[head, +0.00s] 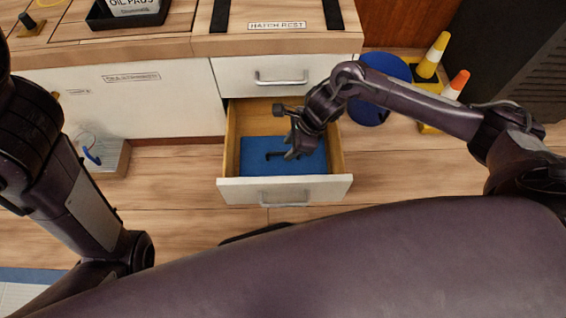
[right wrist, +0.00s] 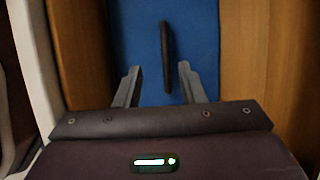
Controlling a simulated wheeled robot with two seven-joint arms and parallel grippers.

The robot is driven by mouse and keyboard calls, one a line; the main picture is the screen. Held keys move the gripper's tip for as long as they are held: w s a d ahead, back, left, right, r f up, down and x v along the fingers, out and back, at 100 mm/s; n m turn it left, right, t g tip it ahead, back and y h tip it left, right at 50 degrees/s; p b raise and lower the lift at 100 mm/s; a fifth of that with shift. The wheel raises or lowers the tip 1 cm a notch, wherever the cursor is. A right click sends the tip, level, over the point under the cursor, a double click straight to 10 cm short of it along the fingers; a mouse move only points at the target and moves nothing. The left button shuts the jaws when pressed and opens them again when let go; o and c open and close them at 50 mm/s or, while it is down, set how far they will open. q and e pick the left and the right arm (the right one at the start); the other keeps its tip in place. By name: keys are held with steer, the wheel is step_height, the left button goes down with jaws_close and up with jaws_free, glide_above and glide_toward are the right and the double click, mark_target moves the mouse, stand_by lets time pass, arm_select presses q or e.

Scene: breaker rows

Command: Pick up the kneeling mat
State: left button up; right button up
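The blue kneeling mat (head: 258,160) lies in an open wooden drawer (head: 285,189) below the counter. In the right wrist view the mat (right wrist: 205,30) fills the space between the drawer's wooden sides, and a dark upright handle (right wrist: 166,55) stands out from it. My right gripper (head: 283,155) is over the drawer. Its two fingers (right wrist: 157,83) are apart, one on each side of the handle's near end, with gaps on both sides. Whether they are down at the handle's height I cannot tell. My left arm shows at the left, but its gripper is out of view.
A closed drawer (head: 280,76) sits above the open one. A blue bucket (head: 372,108) and yellow cones (head: 433,57) stand to the right. A grey box (head: 103,157) is on the floor at left. Bare wooden floor (head: 400,172) lies right of the drawer.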

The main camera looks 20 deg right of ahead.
mark_target(283, 153)
steer(key=shift+b+x, duration=0.5)
steer(key=shift+x, duration=0.35)
steer(key=b+x, duration=0.1)
steer(key=x, duration=0.1)
steer(key=b+x, duration=0.2)
steer(key=shift+w+d, duration=0.15)
steer(key=shift+w, duration=0.25)
jaws_close()
